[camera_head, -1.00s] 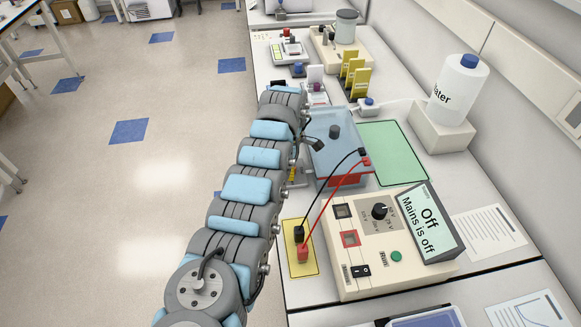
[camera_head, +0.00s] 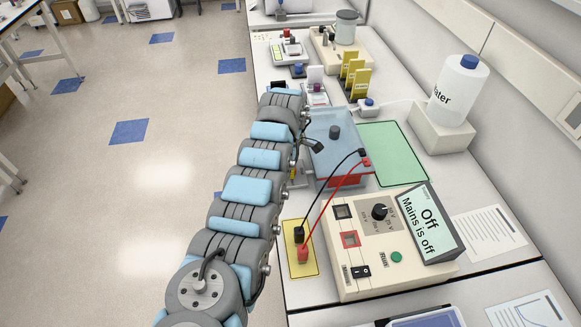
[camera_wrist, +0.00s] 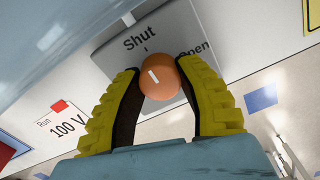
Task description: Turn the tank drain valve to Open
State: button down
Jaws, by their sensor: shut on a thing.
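The drain valve is a round orange knob (camera_wrist: 163,84) with a white line on it, in the wrist view. It sits on a grey plate (camera_wrist: 108,62) lettered "Shut" (camera_wrist: 147,38) and "Open" (camera_wrist: 193,50). The white line points roughly toward the tick under "Shut". My gripper (camera_wrist: 160,72) has its yellow fingers closed on the knob from both sides. In the head view the blue-lidded tank (camera_head: 345,150) stands beside my arm's end. The knob and fingertips are not clearly visible there.
A power supply (camera_head: 370,240) reads "Off, Mains is off". Black and red leads (camera_head: 327,205) run from the tank to a yellow pad (camera_head: 306,262). A green mat (camera_head: 395,150) and a water bottle (camera_head: 458,92) stand right of the tank. The floor at left is open.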

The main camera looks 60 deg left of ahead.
jog(key=shift+m, duration=0.3)
jog(key=m+p, duration=0.1)
jog(key=m, duration=0.2)
jog(key=shift+m+p, duration=0.3)
jog(key=m, duration=0.4)
jog(key=shift+f+m, duration=0.1)
jog(key=shift+m, duration=0.2)
jog(key=m+b, duration=0.1)
jog(key=m, duration=0.7)
jog(key=shift+m, duration=0.6)
jog(key=c, duration=0.6)
grip_release()
